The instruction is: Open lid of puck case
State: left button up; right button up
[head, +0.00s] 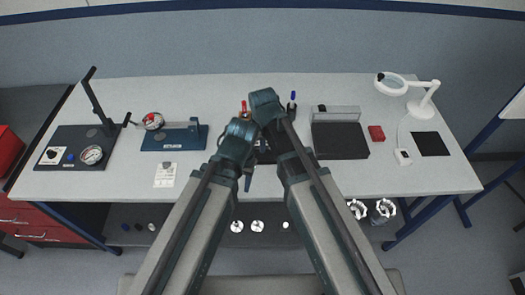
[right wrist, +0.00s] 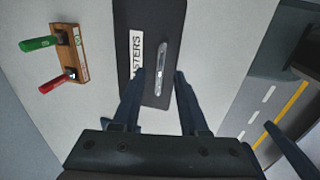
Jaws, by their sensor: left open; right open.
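The puck case is a dark flat box with a white label ending in "STERS" and a silver bar handle. It shows in the right wrist view (right wrist: 173,25) and, mostly behind my arms, at the table's middle in the head view (head: 264,157). Its lid looks shut. My right gripper (right wrist: 160,74) is open, with one finger on each side of the handle's near part; contact cannot be told. In the head view my right gripper is hidden by my arms. My left gripper (head: 248,180) hangs open and empty near the table's front edge, left of the case.
A wooden block (right wrist: 68,52) with green and red handled tools stands left of the case in the wrist view. A blue gauge stand (head: 175,137) is to the left.

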jog(key=shift+w+f+b, duration=0.2)
jog(key=shift+f+b, duration=0.35)
jog(key=shift+f, duration=0.45)
jog(key=shift+c, duration=0.2)
grip_shut()
dwell(0.6)
